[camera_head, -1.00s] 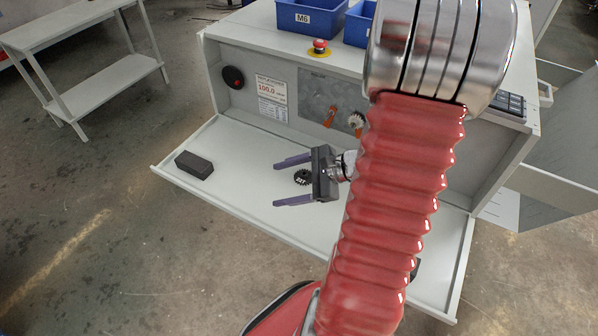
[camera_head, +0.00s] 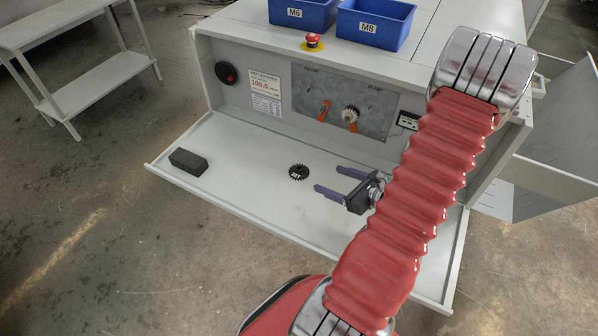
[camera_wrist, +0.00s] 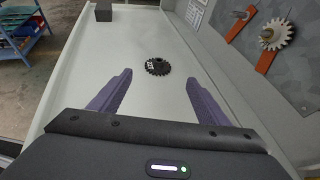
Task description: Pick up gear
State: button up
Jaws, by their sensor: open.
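The black gear (camera_head: 299,172) lies flat on the light grey fold-down shelf (camera_head: 232,160), near its middle. It has pale markings on top. My gripper (camera_head: 327,180) is open and empty, to the right of the gear and apart from it, with its purple fingers pointing left towards it. In the wrist view the gear (camera_wrist: 158,66) lies beyond the open fingertips (camera_wrist: 158,80), roughly centred between them. Nothing hides the gear in either view.
A dark block (camera_head: 188,162) lies at the shelf's left end. On the back panel are a mounted gear (camera_head: 350,114) and orange levers (camera_head: 325,110). Two blue bins (camera_head: 375,22) and a red emergency button (camera_head: 313,40) sit on top. The shelf between block and gear is clear.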

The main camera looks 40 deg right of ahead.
send_near(301, 170)
jog(key=shift+x, duration=2)
jog(key=shift+w+d+r, duration=0.1)
jog(key=shift+d+r, duration=0.05)
jog(key=shift+r, duration=0.05)
jog(key=shift+f+x, duration=0.15)
jog(key=shift+x, duration=1.15)
jog(key=shift+f+x, duration=0.1)
jog(key=shift+x, duration=1.2)
jog(key=shift+c, duration=0.2)
jog(key=c, duration=1.1)
